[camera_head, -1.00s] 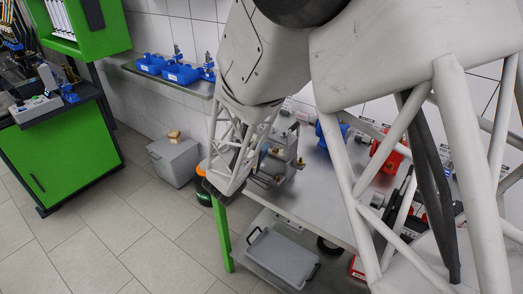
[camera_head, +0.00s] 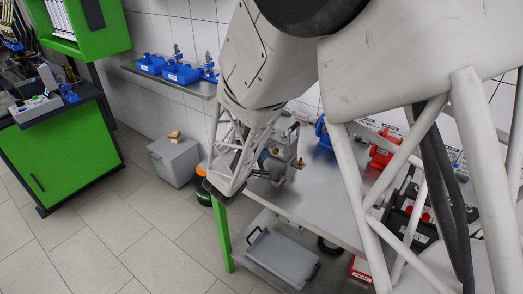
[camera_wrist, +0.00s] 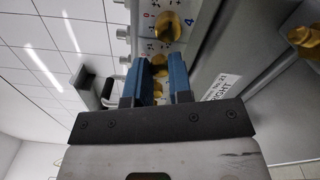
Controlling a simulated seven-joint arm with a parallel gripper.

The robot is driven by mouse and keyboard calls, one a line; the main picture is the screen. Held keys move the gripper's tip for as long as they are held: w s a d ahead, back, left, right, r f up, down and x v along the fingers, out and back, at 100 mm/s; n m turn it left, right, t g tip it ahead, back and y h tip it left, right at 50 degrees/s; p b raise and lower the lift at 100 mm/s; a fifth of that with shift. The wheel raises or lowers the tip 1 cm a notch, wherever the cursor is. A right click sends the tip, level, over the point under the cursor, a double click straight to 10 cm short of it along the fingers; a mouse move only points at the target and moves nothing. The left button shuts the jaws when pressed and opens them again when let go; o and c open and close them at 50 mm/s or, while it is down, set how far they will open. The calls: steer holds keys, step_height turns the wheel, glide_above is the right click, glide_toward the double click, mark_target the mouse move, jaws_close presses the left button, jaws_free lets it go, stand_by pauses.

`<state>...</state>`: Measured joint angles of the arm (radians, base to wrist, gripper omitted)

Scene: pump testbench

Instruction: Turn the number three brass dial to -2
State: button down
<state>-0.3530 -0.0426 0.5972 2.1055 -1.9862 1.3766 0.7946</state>
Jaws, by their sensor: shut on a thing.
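In the wrist view, my gripper (camera_wrist: 156,82) has two blue fingers on either side of a brass dial (camera_wrist: 158,63), shut on it. Most of this dial is hidden between the fingers, and its number and scale cannot be read. Another brass dial (camera_wrist: 168,26), marked with a blue 4 and a small scale, sits just above it on the same grey panel. In the head view, the grey metal unit (camera_head: 290,153) with brass knobs stands on the bench; my forearm hides part of it, and my fingers barely show.
Another brass fitting (camera_wrist: 306,40) shows at the right of the wrist view, near a "RIGHT" label (camera_wrist: 222,88). In the head view, the metal bench (camera_head: 318,194) also holds a blue part (camera_head: 323,133) and a red part (camera_head: 383,148). A grey tray (camera_head: 283,259) lies below.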

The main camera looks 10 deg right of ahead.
steer(key=n, duration=1.2)
stand_by(0.4)
steer(key=c, duration=1)
jaws_free()
steer(key=shift+c, duration=0.2)
steer(key=shift+s+a, duration=0.1)
steer(key=shift+s, duration=0.05)
steer(key=v, duration=0.7)
steer(key=shift+s+a, duration=0.15)
steer(key=shift+s, duration=0.1)
